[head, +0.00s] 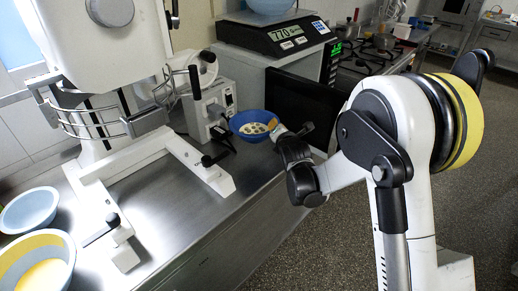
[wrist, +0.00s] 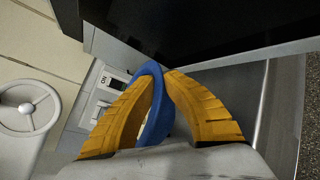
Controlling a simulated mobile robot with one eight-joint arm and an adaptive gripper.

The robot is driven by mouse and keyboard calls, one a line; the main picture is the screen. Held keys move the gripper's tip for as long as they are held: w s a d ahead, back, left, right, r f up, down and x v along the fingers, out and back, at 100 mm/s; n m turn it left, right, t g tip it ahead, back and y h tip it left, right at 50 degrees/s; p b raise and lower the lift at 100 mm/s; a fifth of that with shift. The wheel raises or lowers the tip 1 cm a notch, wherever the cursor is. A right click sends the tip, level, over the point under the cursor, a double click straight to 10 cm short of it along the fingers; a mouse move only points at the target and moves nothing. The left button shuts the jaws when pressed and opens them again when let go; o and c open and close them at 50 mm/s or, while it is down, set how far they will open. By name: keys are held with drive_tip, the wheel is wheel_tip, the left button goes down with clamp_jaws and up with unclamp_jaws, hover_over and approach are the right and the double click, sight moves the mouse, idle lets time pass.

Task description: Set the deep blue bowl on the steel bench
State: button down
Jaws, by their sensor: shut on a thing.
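The deep blue bowl (head: 247,117) shows in the head view over the steel bench (head: 160,240), close to the bench's right edge. Something pale with dark spots shows inside it. My gripper (head: 270,125) is at the bowl's right side, shut on its rim. In the wrist view the orange fingers of my gripper (wrist: 161,76) close on either side of the blue bowl (wrist: 158,108), seen as a narrow curved band. Whether the bowl touches the bench cannot be told.
A large white mixer-like machine (head: 90,60) stands on the bench at left. Two bowls, one pale blue (head: 28,210) and one yellow-and-blue (head: 40,245), sit at front left. A grey-white device (head: 212,108) and a dark microwave-like panel (head: 300,108) are close behind the bowl. Bare bench lies in front.

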drive_tip(key=f+b, duration=0.2)
drive_tip(key=f, duration=0.3)
drive_tip(key=f+b, duration=0.2)
drive_tip(key=f, duration=0.2)
drive_tip(key=shift+s+f, duration=0.2)
drive_tip(key=shift+f, duration=0.15)
drive_tip(key=shift+r, duration=0.15)
drive_tip(key=c, duration=1.6)
unclamp_jaws()
drive_tip(key=shift+o, duration=0.2)
